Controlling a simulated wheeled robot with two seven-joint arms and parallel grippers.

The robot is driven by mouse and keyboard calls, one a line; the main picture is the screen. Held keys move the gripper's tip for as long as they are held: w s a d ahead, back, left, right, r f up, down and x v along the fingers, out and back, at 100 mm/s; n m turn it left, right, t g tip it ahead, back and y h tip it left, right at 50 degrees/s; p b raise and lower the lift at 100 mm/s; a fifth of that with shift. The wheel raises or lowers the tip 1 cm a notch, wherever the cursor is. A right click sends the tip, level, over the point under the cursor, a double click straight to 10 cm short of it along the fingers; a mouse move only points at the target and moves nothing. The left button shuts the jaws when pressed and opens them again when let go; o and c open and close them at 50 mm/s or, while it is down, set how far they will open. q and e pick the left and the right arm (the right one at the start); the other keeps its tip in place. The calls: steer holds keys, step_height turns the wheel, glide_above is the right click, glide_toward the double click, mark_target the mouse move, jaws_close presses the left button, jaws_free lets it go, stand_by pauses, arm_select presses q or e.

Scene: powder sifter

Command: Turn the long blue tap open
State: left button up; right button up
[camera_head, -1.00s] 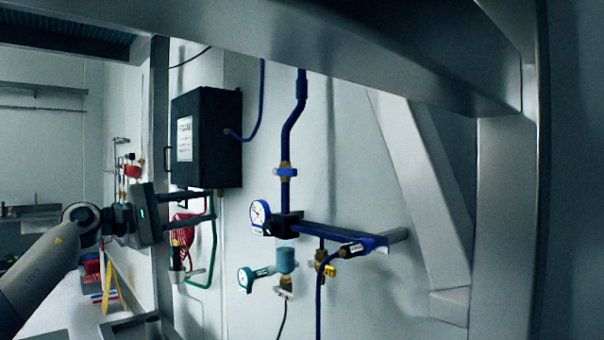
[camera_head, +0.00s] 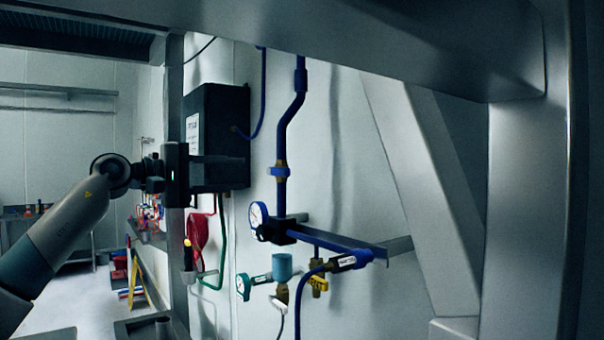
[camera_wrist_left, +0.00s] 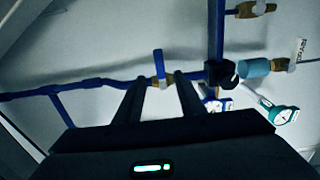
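The long blue tap (camera_head: 279,171) is a blue handle on a brass valve, set across the upright blue pipe (camera_head: 282,140). In the left wrist view the tap (camera_wrist_left: 159,64) sticks out across the pipe, just beyond my fingertips and between their lines. My left gripper (camera_head: 242,161) is left of the tap in the head view, its dark fingers hard to see against the black box. In the left wrist view my left gripper (camera_wrist_left: 157,78) is open and empty, with a clear gap between its fingers. No touch with the tap shows. My right gripper is not in view.
The black box (camera_head: 218,110) hangs on the wall behind my left gripper. A grey metal frame (camera_head: 420,75) crosses above and at right.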

mark_target(276, 172)
arm_select(q)
steer(key=p+x, duration=0.9)
steer(key=x, duration=0.8)
steer(key=shift+c, duration=0.6)
jaws_close()
